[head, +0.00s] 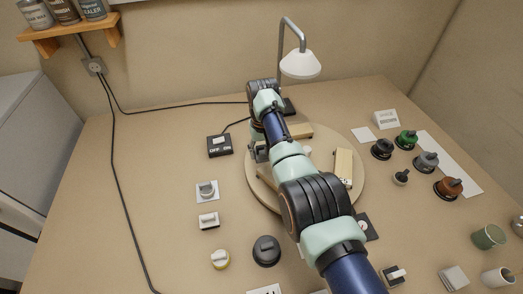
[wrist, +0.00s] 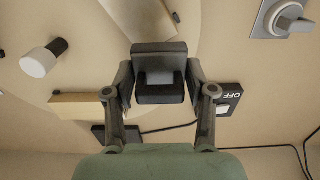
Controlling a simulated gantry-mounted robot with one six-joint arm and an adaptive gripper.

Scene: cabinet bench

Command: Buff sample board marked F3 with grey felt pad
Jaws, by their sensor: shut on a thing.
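My gripper (head: 262,150) is over the left side of the round wooden disc (head: 255,192). It also shows in the wrist view (wrist: 160,90), its fingers shut on a dark grey block (wrist: 160,96). This block looks like the grey felt pad, but its underside is hidden. Several pale boards lie on the disc: one on the right (head: 343,168) with a small dark mark that I cannot read, one at the back (head: 300,130), and one on the left (head: 266,176), partly behind my arm. I cannot tell which board is F3.
A lamp (head: 300,64) overhangs the disc's back. A black OFF switch box (head: 219,146) and a grey knob on a plate (head: 207,190) stand left. Several knobbed blocks are in front. Bench at far left is clear except a cable.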

